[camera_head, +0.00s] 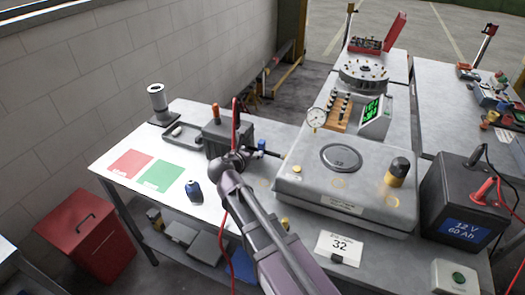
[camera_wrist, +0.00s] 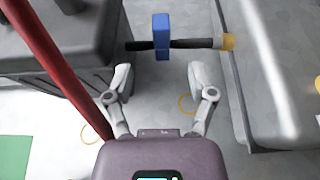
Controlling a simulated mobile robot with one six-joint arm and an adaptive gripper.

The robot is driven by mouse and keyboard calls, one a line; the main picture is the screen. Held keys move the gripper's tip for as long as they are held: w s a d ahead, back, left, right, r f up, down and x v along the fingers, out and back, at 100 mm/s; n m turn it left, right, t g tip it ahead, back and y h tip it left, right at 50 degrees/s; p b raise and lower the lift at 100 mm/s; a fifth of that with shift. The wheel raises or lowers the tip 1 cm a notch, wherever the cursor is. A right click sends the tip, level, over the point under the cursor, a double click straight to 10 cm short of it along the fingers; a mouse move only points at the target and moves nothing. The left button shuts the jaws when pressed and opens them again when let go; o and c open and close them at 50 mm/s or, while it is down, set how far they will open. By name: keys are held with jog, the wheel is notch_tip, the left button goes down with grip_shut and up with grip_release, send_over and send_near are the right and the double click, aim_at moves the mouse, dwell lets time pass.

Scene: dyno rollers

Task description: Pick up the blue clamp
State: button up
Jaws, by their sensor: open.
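The blue clamp (camera_wrist: 161,36) shows in the wrist view as an upright blue block around a dark horizontal rod with a yellow end. In the head view the clamp (camera_head: 262,145) is small, between the grey box and the large grey machine. My gripper (camera_wrist: 159,76) is open and empty. Its two fingertips are apart, one to each side of the clamp's line, and the clamp lies beyond them. In the head view my arm covers most of the gripper.
A grey block (camera_wrist: 55,45) stands left of the fingers and a grey machine body (camera_wrist: 280,70) stands right. A red cable (camera_wrist: 62,75) crosses close to the left finger. A dark blue bottle-like object (camera_head: 194,190) stands on the white table. Bare grey surface shows between the fingers.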

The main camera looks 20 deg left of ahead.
aim_at(260, 145)
jog(key=shift+b+x, duration=0.5)
jog(key=shift+x, duration=1.55)
jog(key=shift+r+b+x, duration=0.15)
jog(key=shift+b+x, duration=0.25)
jog(key=shift+x, duration=0.9)
jog(key=shift+r+b+x, duration=0.1)
jog(key=shift+b+x, duration=0.3)
jog(key=shift+x, duration=0.9)
jog(key=shift+w+d, duration=0.1)
jog(key=shift+w, duration=0.05)
grip_shut()
